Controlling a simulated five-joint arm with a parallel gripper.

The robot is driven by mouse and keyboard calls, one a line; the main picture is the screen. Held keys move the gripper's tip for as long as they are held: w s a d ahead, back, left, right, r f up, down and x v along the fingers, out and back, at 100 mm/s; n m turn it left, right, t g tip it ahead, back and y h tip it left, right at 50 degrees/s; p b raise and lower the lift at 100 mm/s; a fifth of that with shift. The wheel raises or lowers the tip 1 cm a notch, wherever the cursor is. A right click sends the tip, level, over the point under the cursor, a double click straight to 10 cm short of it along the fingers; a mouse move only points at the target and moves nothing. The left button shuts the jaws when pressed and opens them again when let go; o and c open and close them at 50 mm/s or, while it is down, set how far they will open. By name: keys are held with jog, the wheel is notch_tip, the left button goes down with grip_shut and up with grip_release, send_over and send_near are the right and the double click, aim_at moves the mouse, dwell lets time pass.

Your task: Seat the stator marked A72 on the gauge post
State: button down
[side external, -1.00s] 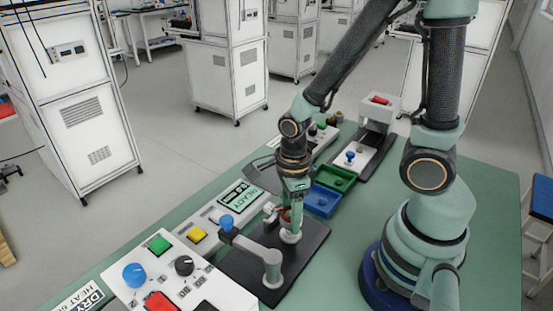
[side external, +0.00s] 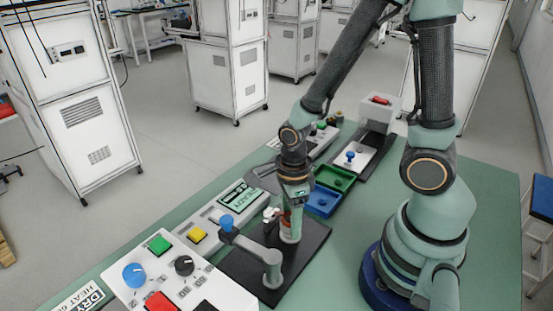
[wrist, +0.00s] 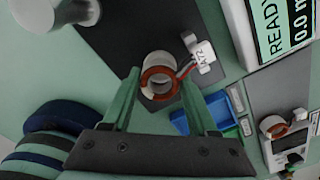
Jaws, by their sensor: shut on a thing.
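The stator (wrist: 158,84) is a short ring with a copper-coloured winding, held between the two fingers of my gripper (wrist: 160,100). Its white tag (wrist: 202,55) reads A72 and hangs on red leads beside the ring. In the side view the stator (side external: 288,222) is low over the dark base plate (side external: 250,266), at the pale gauge post (side external: 289,238). My gripper (side external: 293,205) is upright above it. The fingers hide part of the ring, and I cannot tell how far down the post it sits.
A READY display panel (side external: 240,198) and a button box (side external: 170,275) lie left. Blue (side external: 322,201) and green (side external: 335,178) trays are behind. Another ring (wrist: 274,126) sits farther off.

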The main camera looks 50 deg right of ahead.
jog(key=shift+f, duration=0.3)
jog(key=shift+c, duration=0.5)
grip_release()
jog(key=shift+r, duration=0.1)
notch_tip(320, 180, up, 12)
dwell(0.3)
dwell(0.5)
jog(key=w+d+r+n+t, duration=0.1)
jog(key=r+n, duration=0.3)
jog(key=n, duration=0.8)
jog(key=w+d+r+n+t, duration=0.2)
jog(key=r+n+t, duration=0.2)
jog(key=n, duration=0.9)
jog(key=shift+w+r+n+t, duration=0.2)
jog(key=shift+r+n+t, duration=0.1)
jog(key=shift+r, duration=0.45)
